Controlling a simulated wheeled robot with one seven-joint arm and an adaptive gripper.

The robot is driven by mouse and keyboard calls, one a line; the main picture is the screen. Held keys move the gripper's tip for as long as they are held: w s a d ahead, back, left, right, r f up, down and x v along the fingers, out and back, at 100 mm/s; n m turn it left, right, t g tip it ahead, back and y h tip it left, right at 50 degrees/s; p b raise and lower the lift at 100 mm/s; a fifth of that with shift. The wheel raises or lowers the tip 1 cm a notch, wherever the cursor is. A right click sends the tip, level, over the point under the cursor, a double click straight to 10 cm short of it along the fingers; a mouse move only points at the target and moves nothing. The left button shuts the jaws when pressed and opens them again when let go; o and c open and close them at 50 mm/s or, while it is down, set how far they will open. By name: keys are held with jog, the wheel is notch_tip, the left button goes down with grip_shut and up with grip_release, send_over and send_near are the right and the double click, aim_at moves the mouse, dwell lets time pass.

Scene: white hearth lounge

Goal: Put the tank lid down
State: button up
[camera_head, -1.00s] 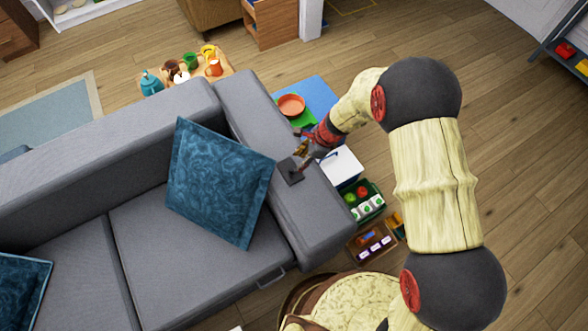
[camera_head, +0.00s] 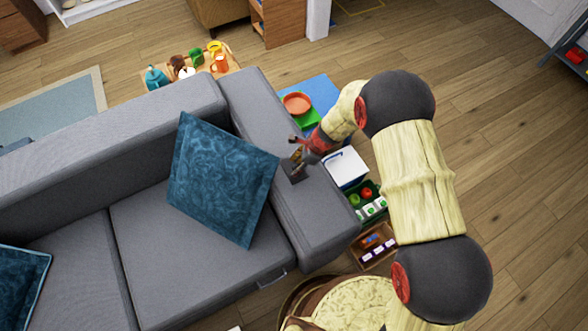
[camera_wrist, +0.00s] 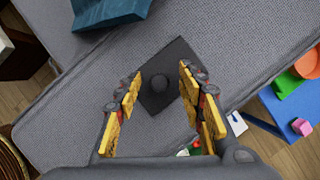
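The tank lid is a dark grey square plate (camera_wrist: 180,56) with a round knob, lying on the grey sofa armrest (camera_wrist: 236,38). It also shows in the head view as a small dark square (camera_head: 296,172) on the armrest, beside the teal cushion. My gripper (camera_wrist: 160,76) is open above the lid. In the wrist view its yellow-padded fingers stand apart on either side of the knob, with gaps showing. In the head view my gripper (camera_head: 298,156) is small and partly overlaps the lid.
The teal cushion (camera_head: 222,180) leans on the sofa left of the armrest. Right of the armrest stand a white box (camera_head: 346,167), a green crate (camera_head: 349,210) of small items and a wooden crate (camera_head: 362,259). A blue surface (camera_head: 318,90) holds an orange bowl (camera_head: 297,103).

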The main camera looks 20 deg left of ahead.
jog(key=shift+c, duration=1.1)
jog(key=c, duration=0.7)
grip_shut()
